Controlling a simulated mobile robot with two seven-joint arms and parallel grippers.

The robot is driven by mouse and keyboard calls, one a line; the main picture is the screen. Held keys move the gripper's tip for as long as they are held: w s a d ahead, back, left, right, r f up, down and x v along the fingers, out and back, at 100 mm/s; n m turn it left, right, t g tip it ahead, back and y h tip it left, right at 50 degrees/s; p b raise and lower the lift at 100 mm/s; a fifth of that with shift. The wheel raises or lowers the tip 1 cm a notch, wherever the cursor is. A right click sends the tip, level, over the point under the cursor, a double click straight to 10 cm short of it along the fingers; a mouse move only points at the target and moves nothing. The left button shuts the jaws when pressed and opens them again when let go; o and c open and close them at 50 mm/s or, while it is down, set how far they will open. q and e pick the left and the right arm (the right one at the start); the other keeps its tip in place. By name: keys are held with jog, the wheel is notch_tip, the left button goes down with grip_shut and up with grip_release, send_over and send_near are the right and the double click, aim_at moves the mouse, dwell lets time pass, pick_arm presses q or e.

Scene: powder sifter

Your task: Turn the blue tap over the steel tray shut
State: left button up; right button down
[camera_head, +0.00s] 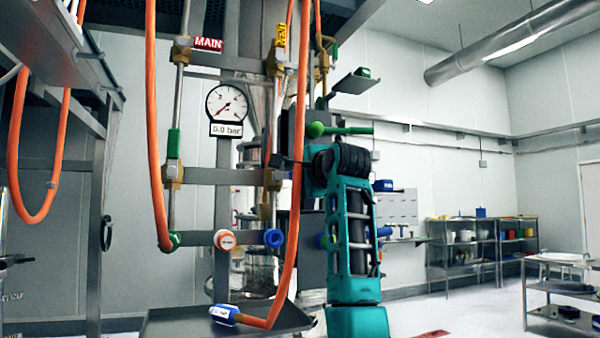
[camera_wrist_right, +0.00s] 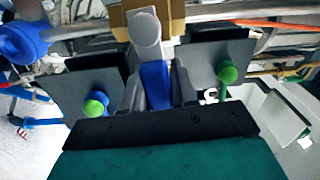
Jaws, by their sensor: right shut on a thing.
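My right gripper (camera_wrist_right: 157,90) is shut on a blue lever (camera_wrist_right: 156,82), the tap's handle, in the right wrist view. The lever lies between the two dark fingers, below a grey round cap (camera_wrist_right: 144,28) and in front of a brass body (camera_wrist_right: 118,18). In the head view my teal right arm rises in front of the pipework, and the grip is hard to make out behind the orange hose. A brass valve (camera_head: 273,179) shows there, above a blue ring-shaped end (camera_head: 273,238). The steel tray (camera_head: 175,322) is below. My left gripper is not in view.
An orange hose (camera_head: 287,255) hangs close beside my right arm and ends in a blue-and-white fitting (camera_head: 224,315) at the tray. A pressure gauge (camera_head: 227,103) and a green-handled valve (camera_head: 173,145) are to the left. Shelves (camera_head: 465,255) stand back right.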

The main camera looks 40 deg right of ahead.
jog(key=shift+f+m, duration=0.3)
jog(key=shift+m, duration=0.2)
jog(key=c, duration=1)
grip_release()
jog(key=shift+d, duration=0.1)
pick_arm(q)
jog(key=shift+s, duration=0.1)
pick_arm(e)
jog(key=shift+o, duration=0.2)
jog(key=shift+s, duration=0.1)
pick_arm(q)
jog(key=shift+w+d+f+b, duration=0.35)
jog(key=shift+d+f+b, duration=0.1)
jog(key=shift+b, duration=0.65)
pick_arm(e)
jog(key=v, duration=1.2)
jog(key=shift+s+a, duration=0.2)
jog(key=shift+s, duration=0.15)
